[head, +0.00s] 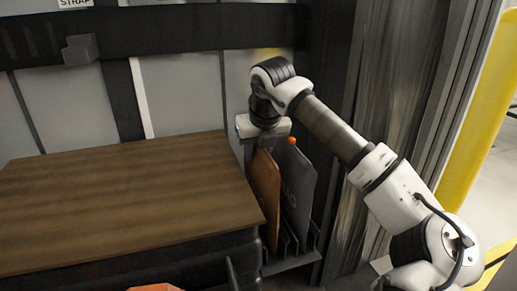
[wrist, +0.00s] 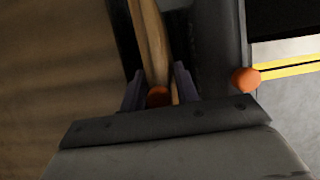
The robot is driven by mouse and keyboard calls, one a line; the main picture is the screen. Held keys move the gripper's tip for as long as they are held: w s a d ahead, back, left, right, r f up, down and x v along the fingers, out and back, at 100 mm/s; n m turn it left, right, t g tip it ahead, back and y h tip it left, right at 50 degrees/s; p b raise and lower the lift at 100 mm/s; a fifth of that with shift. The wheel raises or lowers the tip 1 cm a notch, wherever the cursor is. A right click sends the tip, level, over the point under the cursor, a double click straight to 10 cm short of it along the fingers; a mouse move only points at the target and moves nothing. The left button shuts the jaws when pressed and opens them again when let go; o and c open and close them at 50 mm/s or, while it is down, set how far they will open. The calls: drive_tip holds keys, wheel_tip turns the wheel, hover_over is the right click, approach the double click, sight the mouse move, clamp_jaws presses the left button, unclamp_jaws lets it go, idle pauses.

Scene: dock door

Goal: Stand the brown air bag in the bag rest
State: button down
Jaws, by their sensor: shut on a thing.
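The brown air bag (head: 265,192) hangs upright below my gripper (head: 252,148), beside the wooden table's right edge. In the wrist view my gripper (wrist: 158,88) is shut on the top of the brown air bag (wrist: 149,40), with an orange valve between the fingers. The bag rest (head: 300,258) is a dark slotted rack low to the right of the table. The brown bag's lower end is at the rack's left part; I cannot tell whether it touches the rack's base.
A grey air bag (head: 299,187) with an orange valve (head: 291,141) stands in the rack, just right of the brown one. The wooden tabletop (head: 120,200) is bare. A grey wall is behind, and a dark ribbed door frame (head: 400,100) is to the right.

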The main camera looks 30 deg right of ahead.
drive_tip(key=shift+f+b, duration=0.5)
drive_tip(key=shift+f, duration=0.1)
drive_tip(key=c, duration=1)
unclamp_jaws()
drive_tip(key=shift+o, duration=0.2)
drive_tip(key=shift+r, duration=0.1)
drive_tip(key=p+v, duration=0.3)
drive_tip(key=v, duration=1)
drive_tip(key=shift+s+r, duration=0.1)
drive_tip(key=shift+r, duration=0.25)
